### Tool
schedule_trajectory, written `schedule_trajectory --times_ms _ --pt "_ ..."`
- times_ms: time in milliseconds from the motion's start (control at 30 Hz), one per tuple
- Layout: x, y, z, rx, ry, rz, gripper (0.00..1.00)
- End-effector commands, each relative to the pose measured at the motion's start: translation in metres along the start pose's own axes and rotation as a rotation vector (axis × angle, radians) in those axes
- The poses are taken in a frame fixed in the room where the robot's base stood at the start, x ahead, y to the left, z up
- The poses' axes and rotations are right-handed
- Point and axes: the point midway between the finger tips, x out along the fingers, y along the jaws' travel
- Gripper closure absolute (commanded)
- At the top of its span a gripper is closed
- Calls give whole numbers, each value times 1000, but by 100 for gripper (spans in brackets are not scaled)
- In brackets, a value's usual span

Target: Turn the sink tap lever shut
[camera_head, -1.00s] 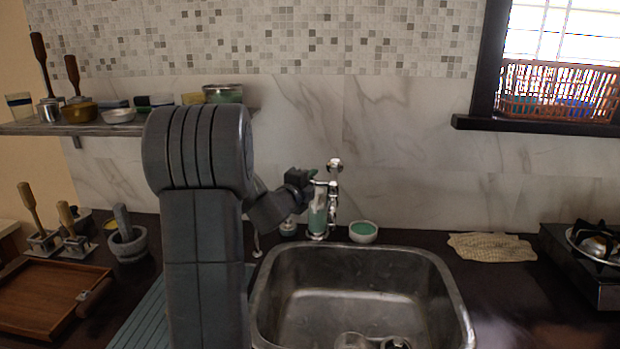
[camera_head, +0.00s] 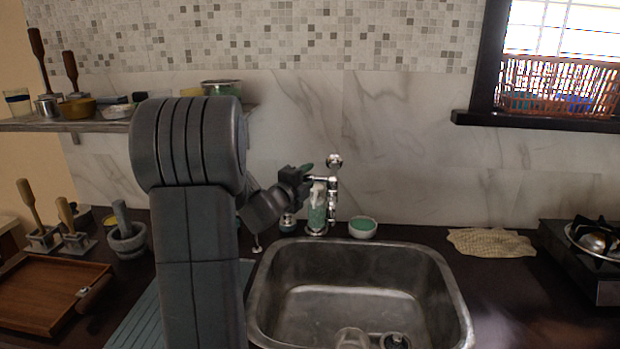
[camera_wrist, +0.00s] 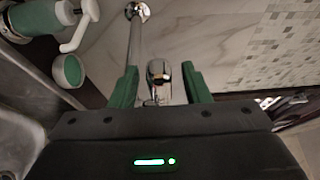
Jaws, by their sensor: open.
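The chrome sink tap (camera_head: 332,190) stands behind the sink, against the marble wall. Its chrome body and lever end (camera_wrist: 159,76) show in the wrist view between my gripper's fingers. My gripper (camera_head: 306,172) is at the tap's upper left in the head view. In the wrist view my gripper (camera_wrist: 158,85) has its two green fingers apart, one on each side of the chrome part. I cannot tell whether either finger touches it. Part of the tap is hidden behind my gripper and a bottle in the head view.
A green soap bottle (camera_head: 317,208) stands close to the tap, and a small bowl with green content (camera_head: 363,227) sits to its right. The steel sink (camera_head: 440,275) lies in front. A cloth (camera_head: 490,242) and a stove (camera_head: 590,255) are at right.

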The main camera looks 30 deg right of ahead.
Motion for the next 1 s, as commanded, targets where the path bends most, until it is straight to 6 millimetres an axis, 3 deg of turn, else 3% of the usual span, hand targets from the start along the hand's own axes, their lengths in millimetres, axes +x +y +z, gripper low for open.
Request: schedule_trajectory --times_ms 300,500,700,1000 --pt "-71 2 1 1 -4 0 57" --pt "-104 1 0 1 -2 0 57" --pt "-116 1 0 -1 0 1 57" --pt "-117 1 0 -1 0 1 57"
